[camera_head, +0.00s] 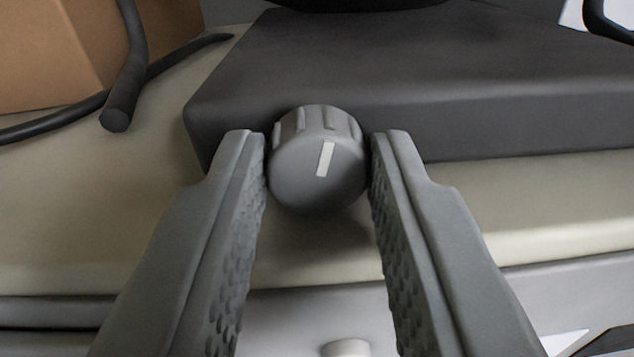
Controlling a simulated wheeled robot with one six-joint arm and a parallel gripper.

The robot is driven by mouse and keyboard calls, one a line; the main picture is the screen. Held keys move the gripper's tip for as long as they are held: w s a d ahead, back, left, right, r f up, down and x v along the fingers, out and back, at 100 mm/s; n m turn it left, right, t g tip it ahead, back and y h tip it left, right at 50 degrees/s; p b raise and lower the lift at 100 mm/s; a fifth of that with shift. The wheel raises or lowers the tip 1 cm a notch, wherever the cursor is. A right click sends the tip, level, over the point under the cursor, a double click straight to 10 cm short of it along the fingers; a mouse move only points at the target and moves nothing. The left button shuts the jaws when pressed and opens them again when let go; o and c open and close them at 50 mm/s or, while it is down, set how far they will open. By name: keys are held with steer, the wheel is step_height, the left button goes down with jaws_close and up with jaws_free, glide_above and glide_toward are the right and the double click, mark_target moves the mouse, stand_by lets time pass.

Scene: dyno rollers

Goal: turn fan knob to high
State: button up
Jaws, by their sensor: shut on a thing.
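The fan knob (305,183) is a round grey knob with ridges around its side. It sticks out from the front of a dark grey base (480,80). A pale pointer line on its face stands nearly upright, its top leaning slightly to the right. My gripper (318,165) has one finger at the left side of the knob and one at the right, with the tips closed on it. No setting marks show around the knob.
The base rests on a cream surface (560,205) with a front edge below the knob. A brown box (40,60) and black cables (125,90) are at the upper left. A small pale knob (345,348) shows at the bottom edge.

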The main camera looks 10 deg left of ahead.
steer(key=shift+m, duration=0.7)
steer(key=o, duration=1)
steer(key=s+d, duration=0.1)
steer(key=s, duration=1.6)
steer(key=shift+s+d, duration=0.15)
steer(key=shift+d, duration=0.25)
